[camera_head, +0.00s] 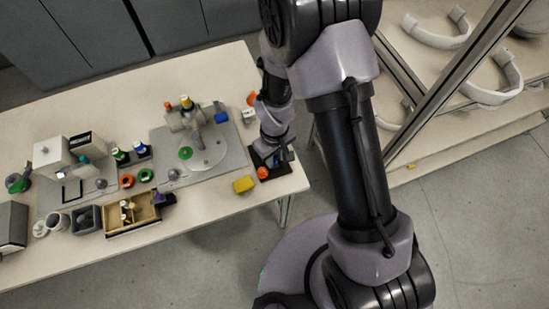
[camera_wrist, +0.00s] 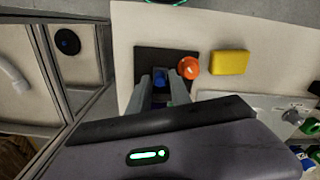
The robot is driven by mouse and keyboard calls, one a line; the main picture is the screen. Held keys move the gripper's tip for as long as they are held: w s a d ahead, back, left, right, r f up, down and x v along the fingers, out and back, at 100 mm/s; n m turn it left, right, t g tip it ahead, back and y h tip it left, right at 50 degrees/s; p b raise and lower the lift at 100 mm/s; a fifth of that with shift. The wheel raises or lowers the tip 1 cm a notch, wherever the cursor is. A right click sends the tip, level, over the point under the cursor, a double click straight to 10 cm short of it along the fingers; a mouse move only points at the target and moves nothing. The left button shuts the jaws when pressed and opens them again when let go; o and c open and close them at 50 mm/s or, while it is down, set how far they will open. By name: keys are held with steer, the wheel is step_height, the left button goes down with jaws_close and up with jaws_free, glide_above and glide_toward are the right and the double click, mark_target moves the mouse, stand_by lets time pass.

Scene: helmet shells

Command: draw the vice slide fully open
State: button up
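A dark, square-based fixture, which looks like the vice, sits at the right end of the table; its dark plate (camera_wrist: 185,53) shows in the wrist view. An orange round knob (camera_wrist: 189,68) stands at its right side there, and the knob also shows in the head view (camera_head: 263,173). A small blue part (camera_wrist: 161,74) lies in the middle of the plate. My gripper (camera_wrist: 162,84) is over the plate with its two grey fingers apart, one on each side of the blue part. I cannot tell whether they touch anything. The slide's position is hidden by the fingers.
A yellow block (camera_wrist: 230,63) lies just right of the fixture in the wrist view. A grey plate (camera_head: 236,157) with a clear disc and upright post stands left of it in the head view. A wooden divided box (camera_head: 147,213) is farther left. A framed shelf stands right of the table.

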steer(key=shift+f, duration=0.1)
jaws_close()
stand_by(1.4)
